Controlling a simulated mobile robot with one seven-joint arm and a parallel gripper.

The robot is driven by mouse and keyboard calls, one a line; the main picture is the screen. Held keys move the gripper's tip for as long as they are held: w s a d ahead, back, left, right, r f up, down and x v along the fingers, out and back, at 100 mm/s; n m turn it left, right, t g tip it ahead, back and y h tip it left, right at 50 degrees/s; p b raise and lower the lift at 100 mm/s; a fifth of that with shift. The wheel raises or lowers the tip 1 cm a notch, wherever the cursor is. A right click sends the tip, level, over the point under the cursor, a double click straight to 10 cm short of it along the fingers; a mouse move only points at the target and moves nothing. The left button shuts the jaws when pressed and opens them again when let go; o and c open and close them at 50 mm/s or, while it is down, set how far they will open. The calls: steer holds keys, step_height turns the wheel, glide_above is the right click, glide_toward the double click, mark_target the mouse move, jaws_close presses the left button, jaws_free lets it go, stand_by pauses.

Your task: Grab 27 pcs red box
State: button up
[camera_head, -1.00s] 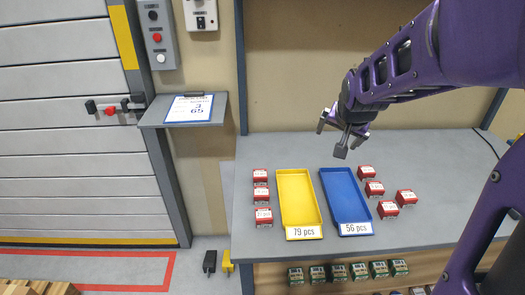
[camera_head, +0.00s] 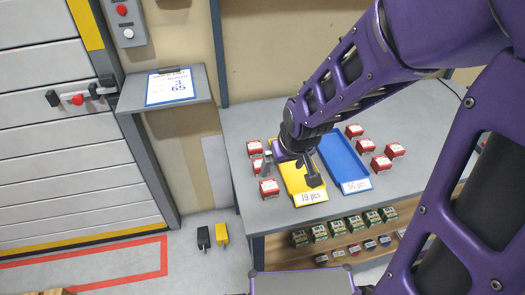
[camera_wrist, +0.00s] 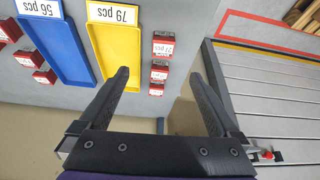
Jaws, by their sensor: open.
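Three small red boxes stand in a line left of the yellow tray (camera_head: 312,200). The nearest red box (camera_head: 268,188) also shows in the wrist view (camera_wrist: 163,45), where its label seems to read 27 pcs. The middle red box (camera_wrist: 158,73) and the far one (camera_wrist: 156,90) have labels too small to read. My gripper (camera_head: 290,170) is open and empty above the yellow tray and these boxes. In the wrist view its fingers (camera_wrist: 160,75) spread wide, with the far boxes between them in the picture and clear of both.
A blue tray (camera_head: 346,162) lies right of the yellow one, with several more red boxes (camera_head: 381,163) beyond it. Green boxes (camera_head: 338,228) line the shelf below the grey table (camera_head: 245,118). A small stand (camera_head: 190,90) holds a sheet reading 3 and 65.

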steer(key=shift+f, duration=1.2)
steer(key=b, duration=0.6)
glide_above(269, 185)
steer(key=s+d, duration=0.1)
steer(key=s, duration=0.2)
steer(key=f, duration=0.8)
steer(key=shift+d, duration=0.2)
steer(key=b+x, duration=0.2)
steer(key=x, duration=0.1)
steer(key=b+x, duration=0.1)
steer(key=x, duration=0.1)
steer(key=shift+w+a, duration=0.25)
steer(key=shift+a, duration=0.15)
steer(key=shift+w+f, duration=0.3)
steer(key=shift+f, duration=0.1)
steer(key=shift+c, duration=0.3)
steer(key=c, duration=1.5)
